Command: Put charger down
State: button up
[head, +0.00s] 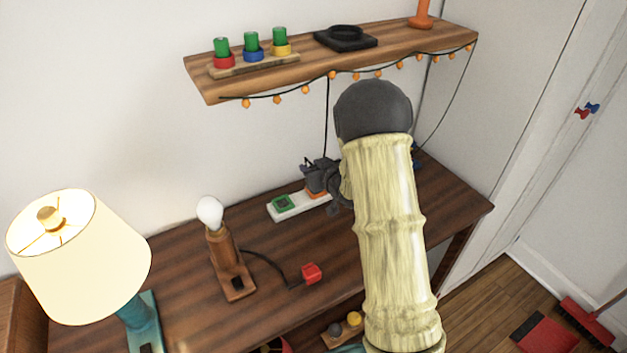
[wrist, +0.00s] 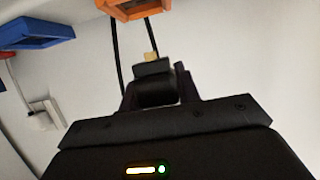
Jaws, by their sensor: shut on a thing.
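My gripper (head: 318,172) is over the back of the wooden desk, close above the right part of a white power strip (head: 272,213). In the wrist view its jaws (wrist: 156,84) are shut on a small dark block, which I take to be the charger (wrist: 153,68). A small tan tip (wrist: 150,53) shows beyond the block. The charger cannot be told apart from the dark gripper in the head view. The strip has a green socket (head: 284,203) and an orange one (head: 316,194) partly hidden by my gripper. My arm hides the desk behind it.
A bulb lamp (head: 218,250) with a cable and red cube (head: 311,272) stands on the desk (head: 185,300). A shaded lamp (head: 80,255) is at left. A wall shelf (head: 300,68) with string lights overhangs behind. A black cable (head: 326,120) hangs from it. Desk front-center is mostly clear.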

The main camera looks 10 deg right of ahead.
jog(key=shift+a+f, duration=0.15)
jog(key=shift+f, duration=0.05)
notch_tip(320, 180, down, 4)
jog(key=shift+r, duration=0.25)
jog(key=shift+f, duration=0.4)
jog(key=shift+s+d+r, duration=0.1)
jog(key=shift+d, duration=0.1)
jog(key=o, duration=1)
jog(key=shift+a, duration=0.1)
jog(key=shift+c, duration=0.2)
